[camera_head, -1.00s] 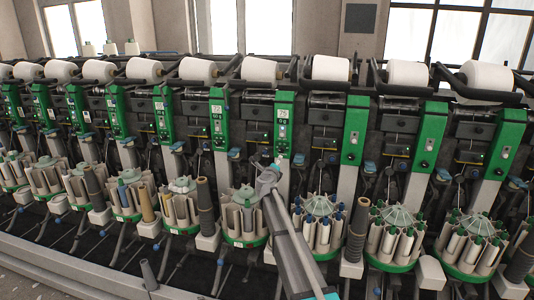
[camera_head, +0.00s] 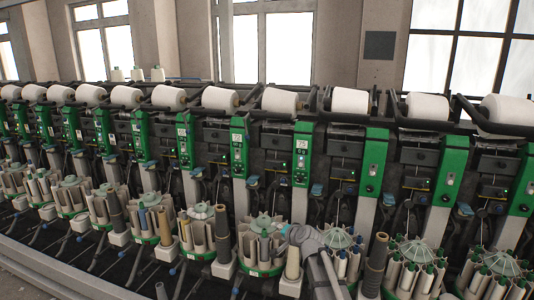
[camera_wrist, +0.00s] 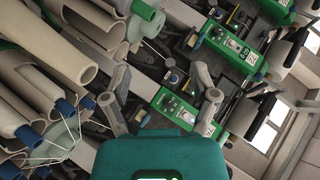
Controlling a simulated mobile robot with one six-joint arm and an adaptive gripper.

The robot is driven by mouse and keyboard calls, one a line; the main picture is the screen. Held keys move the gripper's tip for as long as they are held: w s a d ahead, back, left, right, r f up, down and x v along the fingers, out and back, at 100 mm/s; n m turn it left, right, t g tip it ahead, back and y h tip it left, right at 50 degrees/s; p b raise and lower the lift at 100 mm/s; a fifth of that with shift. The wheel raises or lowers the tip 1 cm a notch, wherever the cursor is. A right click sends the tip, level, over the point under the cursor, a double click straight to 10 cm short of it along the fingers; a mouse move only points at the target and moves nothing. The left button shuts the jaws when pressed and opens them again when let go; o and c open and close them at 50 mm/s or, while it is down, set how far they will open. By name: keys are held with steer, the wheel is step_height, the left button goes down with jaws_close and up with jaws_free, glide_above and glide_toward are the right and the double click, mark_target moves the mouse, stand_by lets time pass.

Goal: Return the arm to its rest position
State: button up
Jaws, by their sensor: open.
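My arm (camera_head: 322,268) shows at the bottom centre of the head view, its grey joint low in front of the bobbin magazines. My gripper (camera_wrist: 160,82) shows in the wrist view, its two grey fingers spread apart with nothing between them. The teal gripper body (camera_wrist: 150,152) fills the bottom centre there. The fingers point toward the machine front, and I cannot tell how far off it is. The fingers cannot be made out in the head view.
The cone winder has a row of white yarn cones (camera_head: 278,100) above green panels (camera_head: 302,155). A round bobbin magazine (camera_head: 263,240) and a beige tube (camera_head: 293,263) stand close to my arm. Pale tubes (camera_wrist: 52,82) crowd the wrist view's left side.

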steer(key=s+d+f+n+g+h+p, duration=0.1)
steer(key=s+d+f+n+g+h, duration=0.1)
steer(key=s, duration=0.8)
steer(key=s+d+f+n+g+h+p, duration=0.1)
steer(key=s+d+f+n+g+h, duration=0.1)
steer(key=s+d+g, duration=0.3)
steer(key=s+d+f+n+g+h+p, duration=0.1)
steer(key=s+d+f+n+g+h, duration=0.1)
steer(key=s, duration=1.2)
steer(key=d+f+g, duration=0.1)
steer(key=d+g, duration=0.1)
steer(key=d, duration=0.1)
steer(key=shift+s+d+n, duration=0.15)
steer(key=shift+s+n, duration=0.2)
steer(key=shift+n, duration=0.05)
steer(key=shift+f, duration=0.1)
